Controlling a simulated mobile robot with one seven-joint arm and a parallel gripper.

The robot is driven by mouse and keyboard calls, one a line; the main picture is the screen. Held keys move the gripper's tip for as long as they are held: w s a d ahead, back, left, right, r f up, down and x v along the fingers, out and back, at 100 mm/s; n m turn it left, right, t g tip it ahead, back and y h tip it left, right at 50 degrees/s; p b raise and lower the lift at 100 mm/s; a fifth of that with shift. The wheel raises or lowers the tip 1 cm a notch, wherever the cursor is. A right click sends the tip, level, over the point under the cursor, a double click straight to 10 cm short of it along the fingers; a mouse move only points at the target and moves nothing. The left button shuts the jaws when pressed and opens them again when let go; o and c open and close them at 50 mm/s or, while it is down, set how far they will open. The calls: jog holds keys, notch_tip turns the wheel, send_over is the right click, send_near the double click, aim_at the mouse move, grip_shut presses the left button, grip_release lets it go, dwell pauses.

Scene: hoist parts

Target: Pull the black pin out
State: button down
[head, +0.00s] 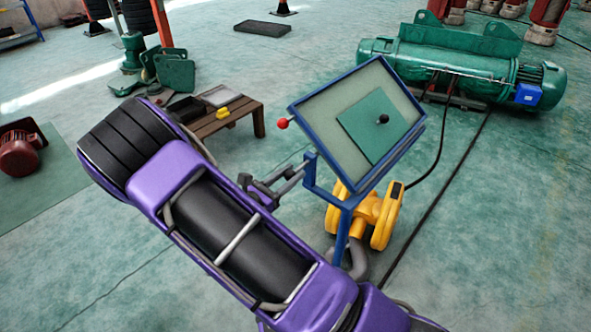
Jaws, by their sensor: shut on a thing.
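The black pin (383,119) shows as a round black knob on the green plate (365,134) inside the tilted blue-framed panel. My gripper (301,168) is at the left upright of the blue stand (311,178), below and left of the panel. Its jaws look shut on that upright, but the exact contact is small and partly hidden. My gripper is apart from the black pin, which stands to its upper right. The pin's shank is not visible.
A red knob (282,123) sticks out left of the panel. A yellow machine (375,218) stands beneath it. A low wooden table (218,118) is behind, left of the panel. A green hoist (455,65) lies at the back right. Cables cross the floor; the right foreground is mostly clear.

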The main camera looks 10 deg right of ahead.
aim_at(286, 178)
jog(key=shift+v, duration=1.4)
jog(key=c, duration=0.5)
grip_release()
jog(key=shift+a, duration=0.1)
jog(key=v, duration=1.7)
jog(key=shift+s+a, duration=0.15)
jog(key=shift+s, duration=0.05)
jog(key=shift+r, duration=0.15)
